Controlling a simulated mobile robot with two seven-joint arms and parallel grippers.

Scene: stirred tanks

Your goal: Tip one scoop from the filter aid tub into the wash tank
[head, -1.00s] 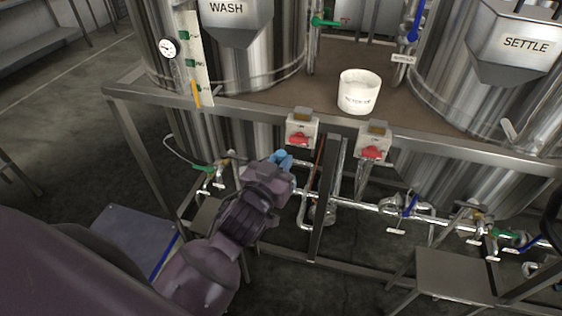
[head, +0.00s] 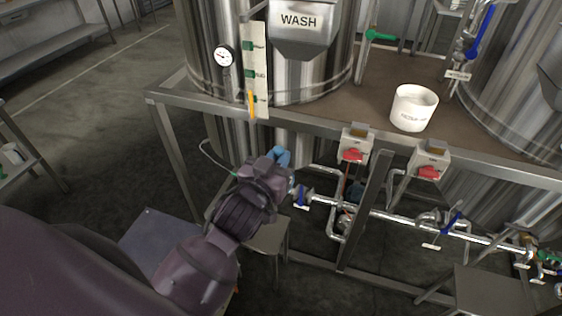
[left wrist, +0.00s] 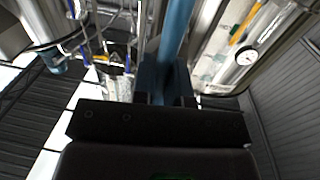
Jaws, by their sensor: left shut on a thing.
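The wash tank (head: 300,75) is a steel vessel with a WASH plate, standing on the brown deck at the top of the head view. A white tub (head: 413,112) stands on the deck to the right of it; its small label is too blurred to read. My left gripper (head: 283,158) is below and in front of the deck's front rail, under the wash tank. It is shut on a blue bar (left wrist: 179,28), which looks like a scoop handle and runs up out of the left wrist view. The scoop's bowl and any load are hidden. My right gripper is out of view.
The steel front rail (head: 310,121) and two switch boxes with red knobs (head: 353,155) (head: 428,172) lie right of my left gripper. Pipes with blue-handled valves (head: 303,197) run below. A gauge (head: 225,57) and level strip (head: 256,70) front the tank. Open floor lies left.

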